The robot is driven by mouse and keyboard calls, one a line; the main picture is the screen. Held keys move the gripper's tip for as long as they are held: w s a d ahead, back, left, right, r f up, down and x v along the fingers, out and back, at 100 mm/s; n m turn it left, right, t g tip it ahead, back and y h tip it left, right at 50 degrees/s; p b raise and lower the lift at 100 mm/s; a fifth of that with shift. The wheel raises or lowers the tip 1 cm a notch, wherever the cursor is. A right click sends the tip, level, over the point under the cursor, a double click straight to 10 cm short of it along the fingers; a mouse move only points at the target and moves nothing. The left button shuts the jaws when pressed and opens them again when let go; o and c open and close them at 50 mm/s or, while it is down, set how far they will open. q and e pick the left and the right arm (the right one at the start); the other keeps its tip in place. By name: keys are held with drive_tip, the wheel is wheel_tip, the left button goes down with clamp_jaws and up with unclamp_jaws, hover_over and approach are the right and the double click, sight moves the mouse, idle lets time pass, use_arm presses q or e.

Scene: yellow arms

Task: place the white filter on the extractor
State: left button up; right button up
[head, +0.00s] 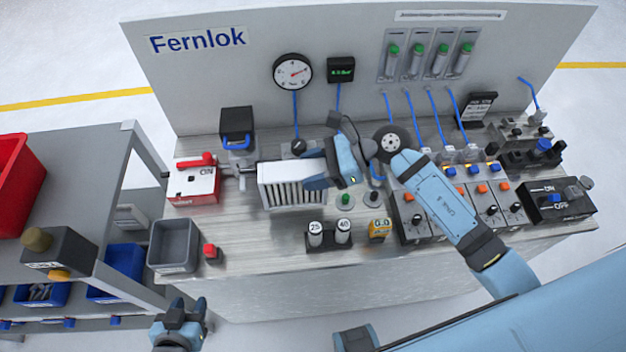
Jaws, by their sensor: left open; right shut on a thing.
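The white filter (287,187), a box with a finned front, is over the left-middle part of the bench. My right gripper (326,172) is at its right end and is shut on it; the fingertips are partly hidden. The filter's left end is close to a grey metal fitting (243,172) beside a red and white ON box (194,184). I cannot tell whether they touch, nor which unit is the extractor. My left gripper (181,318) is open and empty, low in front of the bench.
A grey bin (174,246) and a red button (210,251) are at the bench's front left. Control boxes (470,200) fill the right. A shelf cart (85,150) stands left.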

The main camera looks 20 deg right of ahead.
drive_tip(key=shift+f, duration=2.4)
drive_tip(key=shift+f, duration=0.15)
drive_tip(key=o, duration=1.1)
drive_tip(key=shift+c, duration=0.2)
